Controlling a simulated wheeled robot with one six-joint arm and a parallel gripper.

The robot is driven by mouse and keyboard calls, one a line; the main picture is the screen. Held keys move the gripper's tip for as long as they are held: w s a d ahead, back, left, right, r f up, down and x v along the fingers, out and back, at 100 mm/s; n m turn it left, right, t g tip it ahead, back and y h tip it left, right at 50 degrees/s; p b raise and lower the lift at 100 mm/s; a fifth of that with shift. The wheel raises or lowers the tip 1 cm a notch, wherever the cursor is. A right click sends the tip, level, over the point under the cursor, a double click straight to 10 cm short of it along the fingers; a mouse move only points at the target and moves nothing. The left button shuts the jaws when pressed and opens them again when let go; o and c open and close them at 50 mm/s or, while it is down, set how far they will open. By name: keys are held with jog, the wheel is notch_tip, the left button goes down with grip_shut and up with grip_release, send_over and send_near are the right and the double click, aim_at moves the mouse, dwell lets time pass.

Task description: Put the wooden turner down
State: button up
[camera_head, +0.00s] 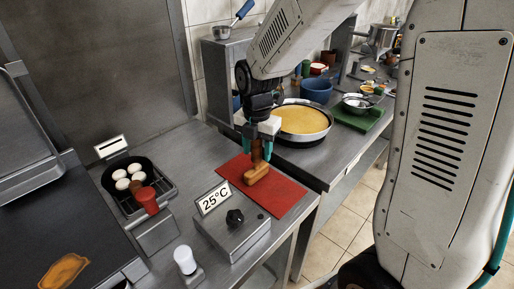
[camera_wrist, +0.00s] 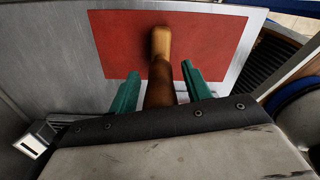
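The wooden turner (camera_head: 257,176) is over the red mat (camera_head: 289,200) on the steel counter; its brown wood also shows in the wrist view (camera_wrist: 161,45). My gripper (camera_head: 256,150) is directly above the mat, pointing down. In the wrist view its two teal fingers (camera_wrist: 160,72) stand on either side of the wood, with a visible gap on each side. The gripper looks open around the turner. The turner's upper part is partly hidden by the fingers and the gripper body. I cannot tell whether all of its lower end rests on the mat.
A control box (camera_head: 235,228) with a knob and a 25°C sign (camera_head: 214,198) stands left of the mat's front. A small pan (camera_head: 113,175) with white rounds is farther left. A large pan of yellow filling (camera_head: 303,119) stands behind the mat. The mat's right part is bare.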

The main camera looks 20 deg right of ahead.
notch_tip(320, 180, up, 12)
jog(key=shift+r, duration=0.1)
jog(key=shift+s+r, duration=0.15)
jog(key=s+d+r+m+t, duration=0.1)
jog(key=s+d+m, duration=0.2)
jog(key=s+m, duration=2)
jog(key=m, duration=0.2)
jog(key=shift+s+m, duration=0.3)
jog(key=shift+s, duration=0.1)
jog(key=shift+o, duration=0.3)
jog(key=shift+a, duration=0.1)
